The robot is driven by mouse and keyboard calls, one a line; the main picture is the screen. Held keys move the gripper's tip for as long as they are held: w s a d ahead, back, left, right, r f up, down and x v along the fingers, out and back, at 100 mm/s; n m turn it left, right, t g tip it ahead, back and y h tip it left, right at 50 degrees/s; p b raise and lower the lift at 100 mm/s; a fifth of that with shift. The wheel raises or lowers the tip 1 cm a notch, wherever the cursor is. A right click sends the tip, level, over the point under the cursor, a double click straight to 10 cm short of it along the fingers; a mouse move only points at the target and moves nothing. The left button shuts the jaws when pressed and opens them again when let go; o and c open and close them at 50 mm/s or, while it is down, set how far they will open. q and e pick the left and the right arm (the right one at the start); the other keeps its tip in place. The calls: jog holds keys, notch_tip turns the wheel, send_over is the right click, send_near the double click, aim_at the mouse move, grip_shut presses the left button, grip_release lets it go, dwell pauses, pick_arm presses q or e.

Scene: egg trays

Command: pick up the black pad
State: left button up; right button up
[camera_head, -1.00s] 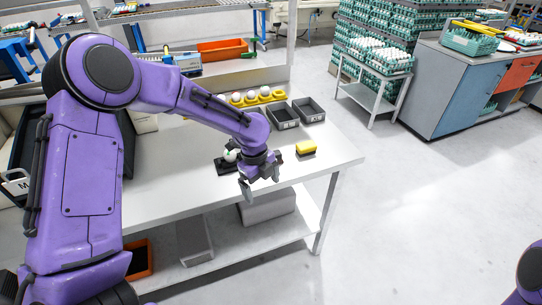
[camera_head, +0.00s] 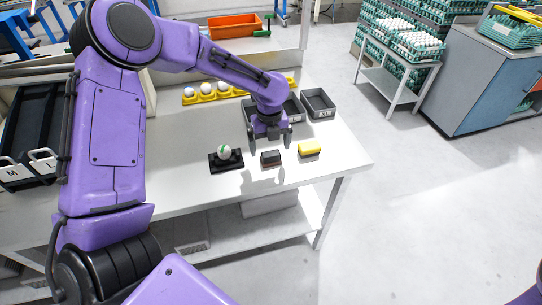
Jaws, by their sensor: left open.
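The black pad (camera_head: 271,158) is a small dark block with a reddish-brown lower part, lying near the front edge of the white table. My left gripper (camera_head: 270,143) points down just behind and above it. Its fingers are spread apart with nothing between them. I cannot tell exactly how high the fingertips are over the table. My right gripper is not in view.
A black holder (camera_head: 226,164) with a green-marked egg (camera_head: 224,152) sits left of the pad. A yellow block (camera_head: 309,149) lies right of it. Behind are a yellow egg tray (camera_head: 208,97) and grey bins (camera_head: 318,104). The table front left is clear.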

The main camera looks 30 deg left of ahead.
aim_at(271, 153)
pick_arm(q)
jog(key=f, duration=0.2)
jog(key=w+f, duration=0.1)
jog(key=f, duration=0.1)
jog(key=f+p, duration=0.1)
jog(key=shift+w+a+f, duration=0.15)
jog(key=shift+w+f, duration=0.1)
jog(key=shift+f, duration=0.15)
jog(key=shift+s+r, duration=0.25)
jog(key=shift+s, duration=0.1)
jog(key=c, duration=1.1)
jog(key=shift+c, duration=0.2)
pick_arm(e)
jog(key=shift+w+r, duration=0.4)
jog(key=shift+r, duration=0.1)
